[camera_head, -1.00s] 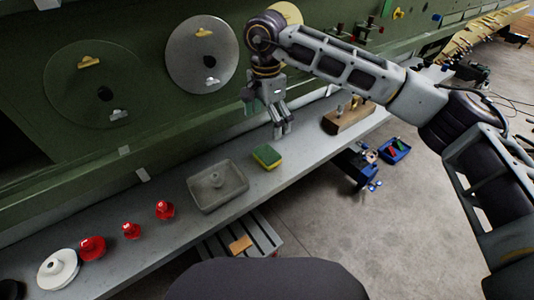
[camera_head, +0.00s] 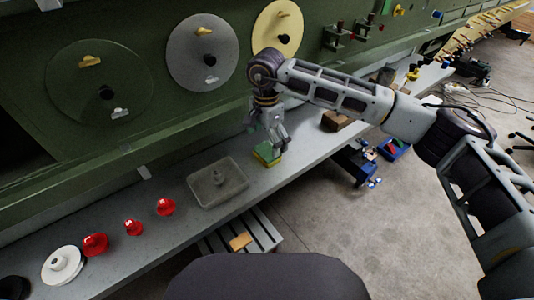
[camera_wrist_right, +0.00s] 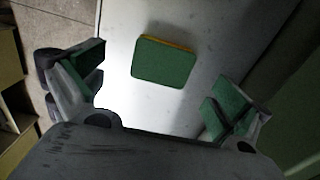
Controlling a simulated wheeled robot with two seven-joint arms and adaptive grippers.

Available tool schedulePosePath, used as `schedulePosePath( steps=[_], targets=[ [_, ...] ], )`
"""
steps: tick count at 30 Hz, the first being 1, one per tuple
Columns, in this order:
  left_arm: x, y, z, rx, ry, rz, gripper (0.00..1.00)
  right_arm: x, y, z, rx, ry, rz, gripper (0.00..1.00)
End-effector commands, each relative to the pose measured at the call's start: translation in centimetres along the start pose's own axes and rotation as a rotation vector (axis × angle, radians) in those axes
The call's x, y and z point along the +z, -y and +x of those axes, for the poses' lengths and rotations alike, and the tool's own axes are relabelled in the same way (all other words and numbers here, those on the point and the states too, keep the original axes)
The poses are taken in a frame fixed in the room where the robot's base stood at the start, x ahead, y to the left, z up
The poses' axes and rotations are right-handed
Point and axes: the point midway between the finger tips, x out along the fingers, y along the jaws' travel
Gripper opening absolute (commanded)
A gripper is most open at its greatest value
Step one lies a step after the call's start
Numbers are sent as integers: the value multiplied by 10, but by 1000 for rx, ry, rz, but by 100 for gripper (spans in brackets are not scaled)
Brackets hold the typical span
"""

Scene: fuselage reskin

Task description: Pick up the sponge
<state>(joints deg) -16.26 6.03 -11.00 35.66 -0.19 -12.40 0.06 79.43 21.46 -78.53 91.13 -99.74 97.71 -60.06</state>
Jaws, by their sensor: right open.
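The sponge (camera_head: 265,155) is a small block with a green side and a yellow side. It lies on the grey shelf, right of the grey tray. In the right wrist view the sponge (camera_wrist_right: 164,62) lies flat, green face towards the camera, between and beyond the fingertips. My right gripper (camera_head: 276,150) is directly above the sponge and hides part of it in the head view. In the wrist view the right gripper (camera_wrist_right: 155,85) has its two green-padded fingers spread wide, with nothing between them. My left gripper is not in view.
A grey tray (camera_head: 191,187) with a raised post stands left of the sponge on the shelf (camera_head: 110,240). Several red knobs (camera_head: 166,207) and a white disc piece (camera_head: 63,264) stand further left. A wooden block (camera_head: 336,121) is to the right. A green panel wall rises behind.

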Motion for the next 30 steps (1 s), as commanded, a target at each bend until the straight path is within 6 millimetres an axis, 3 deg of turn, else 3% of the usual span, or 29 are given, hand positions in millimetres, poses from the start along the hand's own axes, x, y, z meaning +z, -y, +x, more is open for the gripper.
schedulePosePath(
  steps=[17,30],
  targets=[
    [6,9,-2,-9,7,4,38,-1,1,11,0,0,1,100],
    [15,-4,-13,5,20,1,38,-6,5,52,0,1,1,100]
  ],
)
